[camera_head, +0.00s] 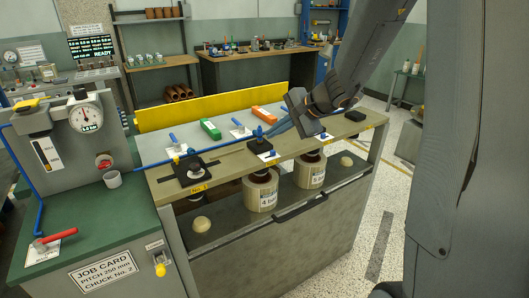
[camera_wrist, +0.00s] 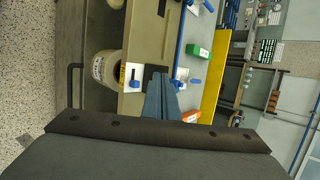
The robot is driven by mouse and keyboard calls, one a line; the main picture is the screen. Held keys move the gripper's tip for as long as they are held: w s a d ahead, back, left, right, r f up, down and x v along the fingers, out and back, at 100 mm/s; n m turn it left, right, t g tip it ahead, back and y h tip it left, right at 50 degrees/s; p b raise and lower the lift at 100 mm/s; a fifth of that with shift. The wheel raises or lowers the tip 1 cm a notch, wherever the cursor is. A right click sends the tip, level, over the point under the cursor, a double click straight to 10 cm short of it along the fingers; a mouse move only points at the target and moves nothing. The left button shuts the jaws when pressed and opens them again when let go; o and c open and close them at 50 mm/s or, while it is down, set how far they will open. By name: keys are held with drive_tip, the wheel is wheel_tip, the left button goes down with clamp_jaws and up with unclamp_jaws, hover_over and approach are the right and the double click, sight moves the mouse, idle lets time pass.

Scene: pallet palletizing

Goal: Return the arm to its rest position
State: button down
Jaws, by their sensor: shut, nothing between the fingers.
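My arm comes down from the upper right in the head view. My gripper (camera_head: 272,133) hangs over the bench top (camera_head: 235,152), its dark body near the bench's right part and its blue-grey fingers pointing left. In the wrist view my gripper's fingers (camera_wrist: 160,78) lie together with nothing between them. A white plate with a blue handle (camera_head: 264,147) is close to the fingertips; it also shows in the wrist view (camera_wrist: 133,78). I cannot tell the exact height of the fingertips above the bench.
A yellow barrier (camera_head: 213,106) runs along the bench's back. A green block (camera_head: 210,129) and an orange block (camera_head: 264,115) lie before it. A black block (camera_head: 354,115) is at the right. Two labelled containers (camera_head: 261,190) (camera_head: 310,171) sit below. A gauge station (camera_head: 85,118) stands left.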

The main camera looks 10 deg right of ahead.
drive_tip(key=s+f+n+g+h, duration=0.3)
drive_tip(key=s+n, duration=0.3)
drive_tip(key=s, duration=0.7)
drive_tip(key=s+a+f+n+g+h, duration=0.1)
drive_tip(key=s+f+n+g+h, duration=0.2)
drive_tip(key=s, duration=1)
wheel_tip(320, 180, down, 3)
drive_tip(key=n, duration=0.4)
drive_tip(key=shift+f, duration=0.15)
